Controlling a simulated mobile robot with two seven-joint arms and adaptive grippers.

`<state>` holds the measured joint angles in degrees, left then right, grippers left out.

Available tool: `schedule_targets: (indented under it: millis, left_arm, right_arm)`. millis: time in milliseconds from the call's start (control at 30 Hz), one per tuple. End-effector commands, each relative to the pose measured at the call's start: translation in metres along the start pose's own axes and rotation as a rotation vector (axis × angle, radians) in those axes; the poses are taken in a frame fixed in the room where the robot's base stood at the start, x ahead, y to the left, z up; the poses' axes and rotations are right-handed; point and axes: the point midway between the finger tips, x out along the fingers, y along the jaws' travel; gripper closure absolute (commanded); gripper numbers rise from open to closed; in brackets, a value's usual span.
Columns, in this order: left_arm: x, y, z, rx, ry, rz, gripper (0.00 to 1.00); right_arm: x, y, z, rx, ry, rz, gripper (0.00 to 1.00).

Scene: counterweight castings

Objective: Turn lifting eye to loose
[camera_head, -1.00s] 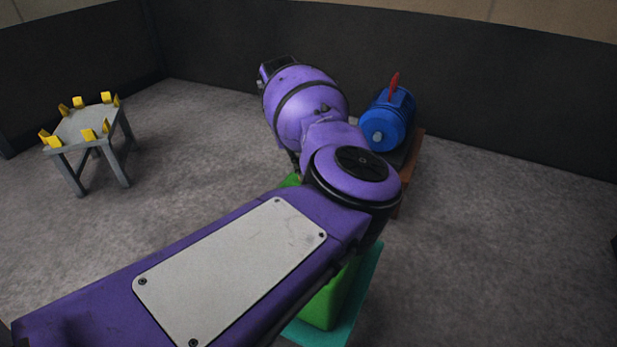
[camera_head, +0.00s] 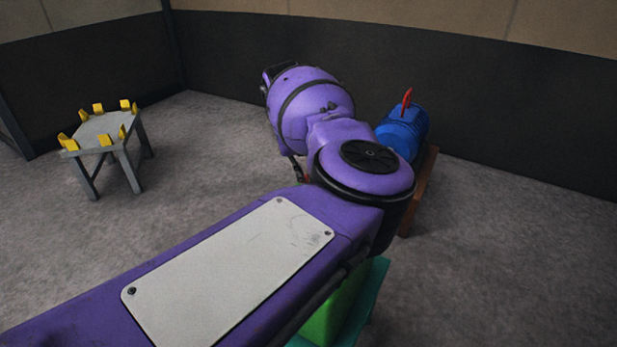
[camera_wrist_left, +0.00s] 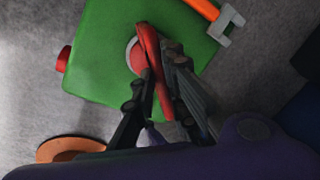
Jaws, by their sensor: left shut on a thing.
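The red lifting eye (camera_wrist_left: 148,55) stands on a pale round seat on top of the green casting (camera_wrist_left: 105,40) in the left wrist view. My left gripper (camera_wrist_left: 162,80) is shut on the lifting eye, with its dark fingers on both sides. The eye looks slightly tilted in that picture, and its thread is hidden. In the head view my purple left arm covers most of the green casting (camera_head: 335,315), and the eye and gripper cannot be made out there. My right gripper is not in view.
The green casting rests on a teal base (camera_head: 372,290). A blue casting (camera_head: 402,130) with a red eye (camera_head: 407,99) sits on a brown support (camera_head: 424,185) behind. A grey stand (camera_head: 98,130) with yellow prongs is at left. An orange-handled grey tool (camera_wrist_left: 226,22) lies near the green casting.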

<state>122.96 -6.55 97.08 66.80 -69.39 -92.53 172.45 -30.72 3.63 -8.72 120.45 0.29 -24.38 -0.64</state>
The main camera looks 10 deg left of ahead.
Motion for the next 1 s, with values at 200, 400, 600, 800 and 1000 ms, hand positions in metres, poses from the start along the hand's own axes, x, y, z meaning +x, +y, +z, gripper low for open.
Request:
schedule_targets:
  millis: [200, 400, 600, 800, 1000]
  left_arm:
    - [0.006, 0.003, -0.004, -0.004, 0.014, 0.005, 0.7]
    - [0.004, 0.002, -0.002, -0.003, 0.008, 0.003, 0.7]
    - [-0.01, 0.002, -0.001, -0.002, 0.004, 0.002, 0.7]
    - [-0.05, 0.002, 0.0, -0.003, 0.003, 0.002, 0.7]
    - [-0.09, 0.002, -0.001, -0.004, 0.006, 0.002, 0.7]
  right_arm:
    - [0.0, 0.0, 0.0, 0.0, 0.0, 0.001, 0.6]
    - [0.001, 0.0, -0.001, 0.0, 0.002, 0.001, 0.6]
    - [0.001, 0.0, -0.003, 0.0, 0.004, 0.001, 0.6]
    - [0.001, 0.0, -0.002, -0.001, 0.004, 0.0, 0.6]
    - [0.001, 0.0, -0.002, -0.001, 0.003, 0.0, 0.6]
